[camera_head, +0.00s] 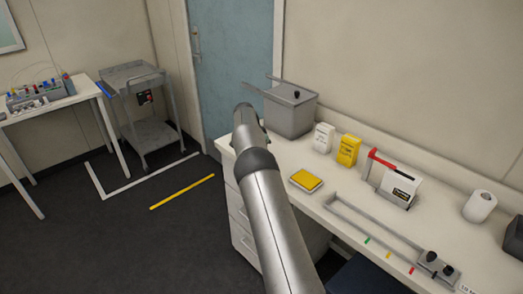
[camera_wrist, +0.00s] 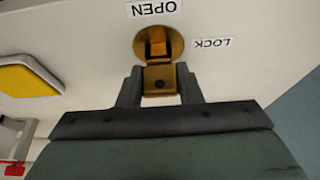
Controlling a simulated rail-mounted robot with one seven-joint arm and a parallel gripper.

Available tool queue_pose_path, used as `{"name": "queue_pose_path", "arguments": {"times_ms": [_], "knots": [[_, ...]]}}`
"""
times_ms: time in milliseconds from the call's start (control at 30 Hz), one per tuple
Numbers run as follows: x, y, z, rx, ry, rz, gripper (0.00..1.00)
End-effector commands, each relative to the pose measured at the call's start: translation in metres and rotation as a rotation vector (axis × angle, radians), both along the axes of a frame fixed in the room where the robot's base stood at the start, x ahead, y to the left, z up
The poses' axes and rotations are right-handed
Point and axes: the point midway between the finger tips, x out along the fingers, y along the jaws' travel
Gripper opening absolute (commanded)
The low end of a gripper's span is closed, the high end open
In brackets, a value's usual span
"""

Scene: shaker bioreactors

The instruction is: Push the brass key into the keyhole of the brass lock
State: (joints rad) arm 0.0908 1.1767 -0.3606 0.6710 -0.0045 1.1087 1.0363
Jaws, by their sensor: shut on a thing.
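In the wrist view, my gripper (camera_wrist: 160,82) is shut on the brass key (camera_wrist: 160,78), with one dark finger on each side of its flat head. The round brass lock (camera_wrist: 174,42) is just beyond the fingertips, on a pale surface. The key points at the lock, and its front part overlaps the lock's face. The keyhole is hidden behind the key, so I cannot tell whether the tip is inside it. In the head view my arm covers the gripper, key and lock.
The labels OPEN (camera_wrist: 151,8) and LOCK (camera_wrist: 212,43) appear upside down around the lock. A yellow-topped pad (camera_head: 306,180) lies on the bench. A grey box (camera_head: 290,109), a white carton (camera_head: 323,138) and a yellow carton (camera_head: 348,150) stand along the back.

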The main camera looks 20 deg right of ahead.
Motion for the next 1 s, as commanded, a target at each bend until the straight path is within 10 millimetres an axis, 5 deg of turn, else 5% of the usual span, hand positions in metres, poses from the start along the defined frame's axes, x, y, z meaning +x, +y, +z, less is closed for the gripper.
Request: {"name": "queue_pose_path", "arguments": {"times_ms": [200,233,300,733,1000], "knots": [[0.000,0.000,-0.002,0.000,0.000,0.000,0.08],[0.000,0.000,-0.002,0.000,0.000,0.000,0.38],[0.000,0.000,-0.002,0.000,0.001,0.000,0.57],[-0.001,0.004,0.007,-0.001,-0.001,0.000,0.57],[-0.008,0.026,0.061,0.000,-0.005,0.002,0.57]]}}
